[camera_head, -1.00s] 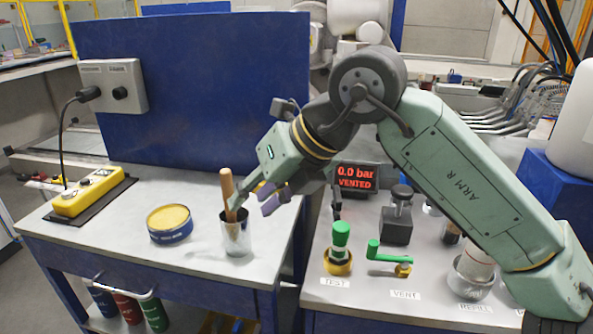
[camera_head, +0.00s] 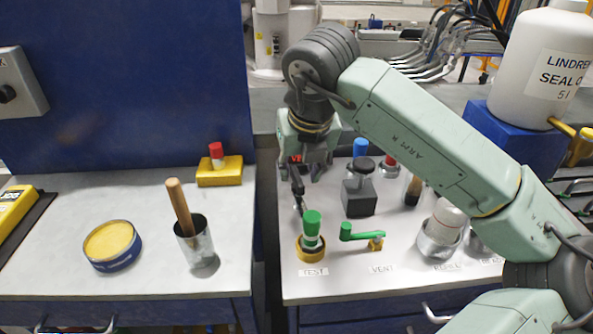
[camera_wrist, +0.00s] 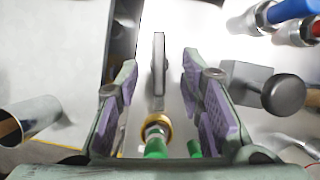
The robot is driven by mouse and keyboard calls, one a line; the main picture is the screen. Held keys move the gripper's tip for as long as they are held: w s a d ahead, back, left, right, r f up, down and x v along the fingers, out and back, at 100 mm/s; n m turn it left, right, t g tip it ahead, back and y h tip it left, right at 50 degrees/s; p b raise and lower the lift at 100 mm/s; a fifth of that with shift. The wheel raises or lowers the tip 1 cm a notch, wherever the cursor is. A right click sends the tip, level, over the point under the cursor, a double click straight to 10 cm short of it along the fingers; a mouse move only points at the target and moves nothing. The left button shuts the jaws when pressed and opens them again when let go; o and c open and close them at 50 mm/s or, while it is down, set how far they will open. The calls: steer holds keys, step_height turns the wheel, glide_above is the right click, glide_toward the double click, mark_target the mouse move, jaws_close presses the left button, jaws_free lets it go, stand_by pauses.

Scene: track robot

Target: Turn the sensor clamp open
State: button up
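My gripper (camera_head: 312,170) points down over the back left of the right-hand table in the head view. In the wrist view its two purple-padded fingers (camera_wrist: 158,95) are apart, with nothing gripped. A narrow dark upright piece (camera_wrist: 158,65) stands between and just beyond them; it looks like the sensor clamp's lever, but I cannot be sure. In the head view a slim black part (camera_head: 298,188) stands just below and left of my gripper. My gripper hides most of the red pressure display (camera_head: 295,158).
The green-topped TEST valve (camera_head: 312,229) and green VENT lever (camera_head: 360,234) stand in front. A black block with a round knob (camera_head: 360,192) is close on the right. A cup with a wooden-handled tool (camera_head: 195,247), a yellow tin (camera_head: 112,244) and a red-knobbed yellow block (camera_head: 219,170) stand left.

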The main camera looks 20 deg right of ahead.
mark_target(297, 176)
steer(key=shift+x, duration=1.75)
steer(key=shift+c, duration=0.6)
jaws_close()
